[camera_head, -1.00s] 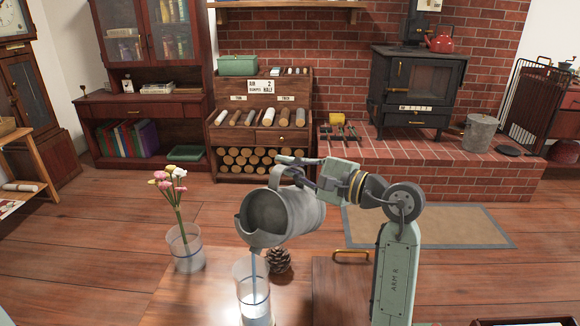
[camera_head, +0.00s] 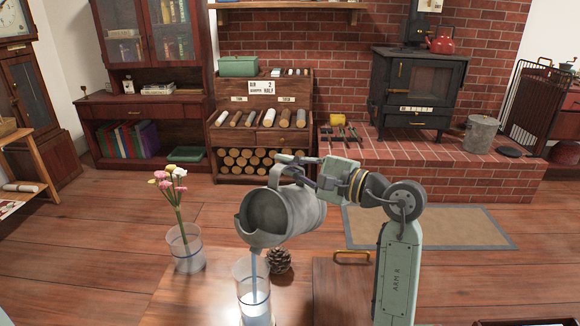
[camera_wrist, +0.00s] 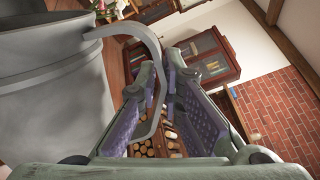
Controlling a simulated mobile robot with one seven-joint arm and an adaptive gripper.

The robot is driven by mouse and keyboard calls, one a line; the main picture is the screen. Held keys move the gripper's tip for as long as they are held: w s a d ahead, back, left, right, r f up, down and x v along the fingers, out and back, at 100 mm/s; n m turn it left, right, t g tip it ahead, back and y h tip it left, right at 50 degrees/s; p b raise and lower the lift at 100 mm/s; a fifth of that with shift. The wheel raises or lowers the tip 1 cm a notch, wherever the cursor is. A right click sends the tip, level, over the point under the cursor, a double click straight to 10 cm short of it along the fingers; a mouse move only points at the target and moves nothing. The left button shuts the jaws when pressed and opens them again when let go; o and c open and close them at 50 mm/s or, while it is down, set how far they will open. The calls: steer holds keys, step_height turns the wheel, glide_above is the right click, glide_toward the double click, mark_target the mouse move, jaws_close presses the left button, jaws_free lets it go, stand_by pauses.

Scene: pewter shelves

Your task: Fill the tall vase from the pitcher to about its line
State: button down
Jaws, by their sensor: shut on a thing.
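The grey metal pitcher (camera_head: 290,212) is tipped to the left above the tall vase. My gripper (camera_head: 300,170) is shut on the pitcher's handle; in the wrist view the handle (camera_wrist: 150,60) passes between the purple-padded fingers (camera_wrist: 165,100). A thin stream of water (camera_head: 254,266) falls from the spout into the tall vase (camera_head: 240,280). The clear glass tall vase stands upright on the table, with a dark blue line around it. Water shows in its lower part; the picture's bottom edge cuts off its base, and I cannot tell the level exactly against the line.
A second glass vase (camera_head: 186,257) with pink, white and yellow flowers (camera_head: 170,178) stands to the left. A pinecone (camera_head: 278,261) lies close to the right of the tall vase on the wooden table (camera_head: 190,297). A dark wooden box or board with a brass handle (camera_head: 352,256) is further right.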

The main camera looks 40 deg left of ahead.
steer(key=shift+s+r+n+b, duration=0.5)
steer(key=shift+s+r+b, duration=0.1)
steer(key=shift+b, duration=0.25)
stand_by(2.0)
